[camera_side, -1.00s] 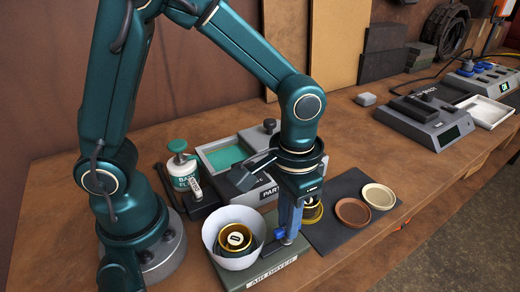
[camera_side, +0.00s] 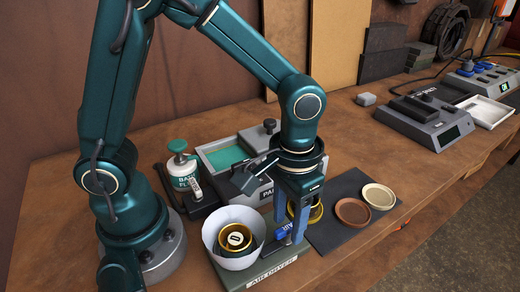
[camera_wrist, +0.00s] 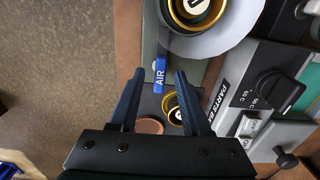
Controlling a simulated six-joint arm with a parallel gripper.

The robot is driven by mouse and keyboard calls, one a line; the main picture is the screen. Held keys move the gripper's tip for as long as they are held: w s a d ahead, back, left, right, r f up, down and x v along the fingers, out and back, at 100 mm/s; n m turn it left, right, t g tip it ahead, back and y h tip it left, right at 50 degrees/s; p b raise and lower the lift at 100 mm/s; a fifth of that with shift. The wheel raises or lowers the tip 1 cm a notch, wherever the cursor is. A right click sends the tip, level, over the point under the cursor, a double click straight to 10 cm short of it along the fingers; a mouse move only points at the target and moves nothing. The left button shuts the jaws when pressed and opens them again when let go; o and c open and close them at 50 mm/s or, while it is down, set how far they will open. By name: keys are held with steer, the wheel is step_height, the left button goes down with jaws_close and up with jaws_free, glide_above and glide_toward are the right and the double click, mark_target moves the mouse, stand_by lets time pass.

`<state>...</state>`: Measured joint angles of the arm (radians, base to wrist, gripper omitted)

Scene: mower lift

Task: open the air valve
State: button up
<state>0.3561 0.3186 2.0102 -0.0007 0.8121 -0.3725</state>
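The air valve is a blue lever (camera_side: 283,234) marked AIR on the grey-green air dryer base (camera_side: 262,273), right of its white round cup (camera_side: 236,262). In the wrist view the blue lever (camera_wrist: 160,75) runs lengthwise between my fingertips, with its AIR label facing the camera. My gripper (camera_side: 289,232) points down at the lever. In the wrist view my gripper (camera_wrist: 159,76) is open, one dark finger on each side of the lever with gaps visible. I cannot tell how far the lever is turned.
A gold ring with a dark part (camera_side: 235,238) sits in the cup. A dark mat (camera_side: 322,235) holds a brown dish (camera_side: 352,212) and a cream dish (camera_side: 379,196). The right front tabletop is clear.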

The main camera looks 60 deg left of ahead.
mark_target(288, 227)
steer(key=shift+r, duration=2.6)
steer(key=shift+a, duration=0.1)
steer(key=s+a+r+t, duration=0.5)
steer(key=s+a, duration=0.1)
steer(key=a, duration=0.2)
steer(key=shift+a+t, duration=0.15)
steer(key=shift+t, duration=0.15)
